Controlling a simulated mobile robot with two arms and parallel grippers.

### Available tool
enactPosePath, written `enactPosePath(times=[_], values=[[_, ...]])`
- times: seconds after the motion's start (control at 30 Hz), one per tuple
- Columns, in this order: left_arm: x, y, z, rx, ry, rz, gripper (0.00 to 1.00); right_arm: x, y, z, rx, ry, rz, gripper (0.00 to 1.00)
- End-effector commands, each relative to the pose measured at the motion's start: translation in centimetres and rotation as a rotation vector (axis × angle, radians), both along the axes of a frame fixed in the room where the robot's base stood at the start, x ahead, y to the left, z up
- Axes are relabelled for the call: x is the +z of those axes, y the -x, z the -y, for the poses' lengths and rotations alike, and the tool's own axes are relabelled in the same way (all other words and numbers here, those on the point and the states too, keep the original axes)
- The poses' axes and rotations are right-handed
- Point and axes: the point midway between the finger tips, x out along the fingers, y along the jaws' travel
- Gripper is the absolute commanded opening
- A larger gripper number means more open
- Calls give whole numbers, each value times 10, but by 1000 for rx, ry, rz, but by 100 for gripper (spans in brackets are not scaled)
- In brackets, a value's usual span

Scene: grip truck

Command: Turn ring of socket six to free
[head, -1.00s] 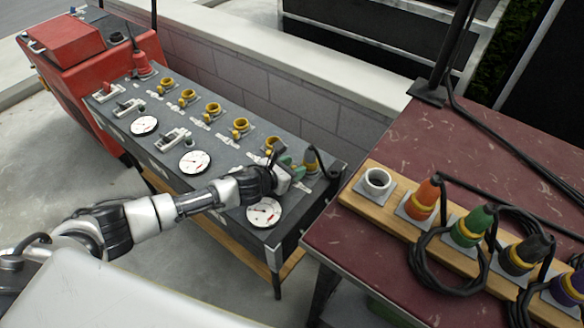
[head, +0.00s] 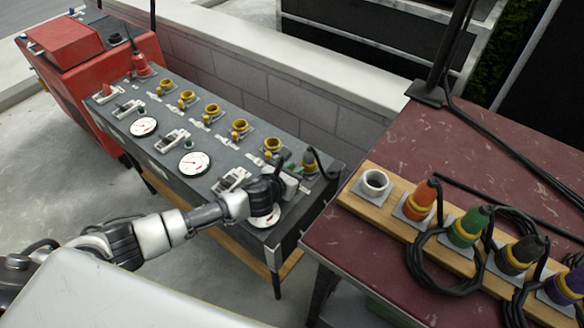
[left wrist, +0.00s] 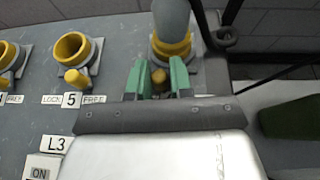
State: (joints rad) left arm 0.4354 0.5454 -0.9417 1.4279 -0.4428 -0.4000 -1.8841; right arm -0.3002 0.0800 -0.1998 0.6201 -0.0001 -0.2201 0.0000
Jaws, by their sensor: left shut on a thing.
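Socket six is the rightmost socket on the grey panel box (head: 225,145). Its yellow ring (left wrist: 172,47) shows in the left wrist view, with a grey plug (left wrist: 172,18) standing in it. The plug (head: 310,160) also shows in the head view, with a black cable. My left gripper (left wrist: 160,77) has its green fingers close together on the small yellow knob of this ring, in front of the plug. The fingers hide most of the knob and socket six's label. In the head view my left gripper (head: 297,168) is partly covered by its own wrist. My right gripper is out of view.
Socket five (left wrist: 75,50) stands empty to the left, its knob between LOCK and FREE. Gauges and switches lie along the panel's front. A red table (head: 400,150) at right carries a wooden rail (head: 395,205) with a white empty socket, coloured plugs and looped cables. A wall is behind.

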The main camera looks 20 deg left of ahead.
Motion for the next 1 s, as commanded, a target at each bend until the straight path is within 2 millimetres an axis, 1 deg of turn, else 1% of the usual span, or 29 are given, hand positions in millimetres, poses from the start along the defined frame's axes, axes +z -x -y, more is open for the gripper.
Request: enactPosePath(times=[0.03, 0.3, 0.6, 0.8, 1.0], values=[[2, 2, 2, 41, 2, -3, 0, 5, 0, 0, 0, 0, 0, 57], [2, 7, 16, 286, 3, -2, 0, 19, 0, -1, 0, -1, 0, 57], [1, 9, 29, 524, -1, -1, 0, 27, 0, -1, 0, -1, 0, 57], [0, 8, 34, 631, -2, -1, 0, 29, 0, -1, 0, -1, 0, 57], [0, 8, 37, 690, -5, -1, 0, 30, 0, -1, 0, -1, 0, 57]])
